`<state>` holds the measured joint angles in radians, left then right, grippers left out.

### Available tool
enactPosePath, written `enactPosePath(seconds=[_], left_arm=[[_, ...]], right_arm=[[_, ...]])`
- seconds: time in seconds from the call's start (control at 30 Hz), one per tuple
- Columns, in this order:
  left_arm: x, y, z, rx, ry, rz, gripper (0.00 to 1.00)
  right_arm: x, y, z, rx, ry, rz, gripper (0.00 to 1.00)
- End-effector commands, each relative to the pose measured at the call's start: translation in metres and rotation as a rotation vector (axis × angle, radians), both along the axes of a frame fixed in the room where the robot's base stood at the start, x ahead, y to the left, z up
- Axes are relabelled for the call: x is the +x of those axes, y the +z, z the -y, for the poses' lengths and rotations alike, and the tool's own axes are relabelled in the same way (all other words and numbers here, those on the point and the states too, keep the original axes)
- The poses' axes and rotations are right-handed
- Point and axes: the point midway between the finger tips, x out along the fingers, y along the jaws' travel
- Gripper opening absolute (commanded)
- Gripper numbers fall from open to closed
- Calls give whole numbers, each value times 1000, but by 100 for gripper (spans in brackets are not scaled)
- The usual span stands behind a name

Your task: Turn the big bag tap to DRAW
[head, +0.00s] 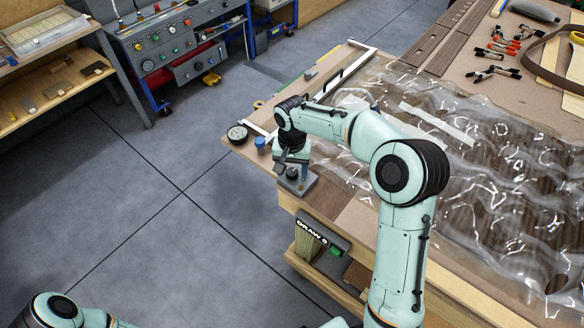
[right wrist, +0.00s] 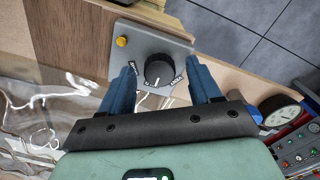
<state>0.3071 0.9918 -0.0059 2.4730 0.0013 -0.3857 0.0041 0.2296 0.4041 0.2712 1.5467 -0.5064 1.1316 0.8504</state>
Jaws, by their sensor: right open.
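A black round knob (right wrist: 159,70) with a white pointer mark sits on a grey plate (right wrist: 150,40); I take it to be the big bag tap. Small labels stand on both sides of the knob, too small to read surely. The pointer mark faces the lower edge of the picture, between the labels. The plate (head: 306,187) also shows in the head view at the bench corner. My right gripper (right wrist: 161,76) is open, its blue fingers on either side of the knob, with gaps visible. In the head view my right gripper (head: 291,170) hangs over the plate. My left gripper is out of view.
A yellow button (right wrist: 122,41) is on the plate. A round gauge (head: 237,133) and a blue cap (head: 260,143) stand beside my right wrist. A sign reading "DRAW 0" (head: 312,234) with a green light is on the bench front. A clear bag (head: 500,190) covers the bench at right.

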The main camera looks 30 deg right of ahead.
Motion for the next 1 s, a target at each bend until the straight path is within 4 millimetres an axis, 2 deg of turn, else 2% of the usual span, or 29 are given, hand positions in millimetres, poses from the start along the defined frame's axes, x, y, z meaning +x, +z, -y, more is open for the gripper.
enactPosePath(seconds=[0.07, 0.23, 0.27, 0.67, 1.0], left_arm=[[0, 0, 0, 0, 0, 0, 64], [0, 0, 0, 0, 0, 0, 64], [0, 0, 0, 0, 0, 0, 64], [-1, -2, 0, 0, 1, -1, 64], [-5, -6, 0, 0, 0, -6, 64]], right_arm=[[0, 0, 0, 0, 0, 0, 63], [0, 0, 0, 0, 0, 0, 11], [0, 0, 0, 0, 0, 0, 7], [0, 1, -1, 0, -62, 0, 7], [0, 1, -1, 0, -315, 1, 7]])
